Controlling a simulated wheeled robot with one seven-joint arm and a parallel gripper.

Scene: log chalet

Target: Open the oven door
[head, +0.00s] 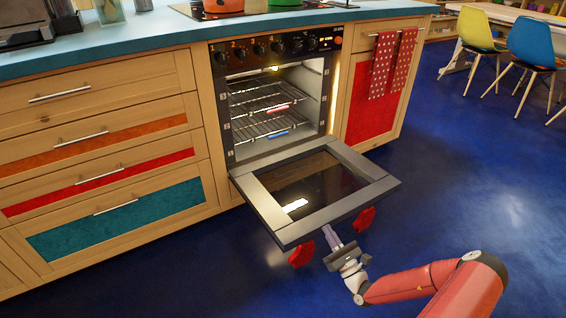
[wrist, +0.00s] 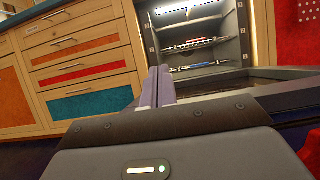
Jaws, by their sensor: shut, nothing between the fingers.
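The oven (head: 275,98) is built into the wooden counter, with its lit inside and racks showing. Its door (head: 355,197) is swung down and lies roughly level in front of the opening, with a dark glass pane in a grey frame. Red pieces stick out at the door's outer edge. My gripper (head: 329,231) is at the outer edge of the door, between the red pieces, with its fingers together and nothing held. Whether it touches the door I cannot tell. In the wrist view, the shut fingers (wrist: 158,88) point toward the open oven (wrist: 200,40), and the door (wrist: 285,90) is at right.
Wooden drawers (head: 95,140) with coloured panels stand left of the oven. A cabinet (head: 375,95) with red dotted towels is to its right. Chairs (head: 535,45) stand at the far right. The blue floor (head: 450,160) right of the door is clear.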

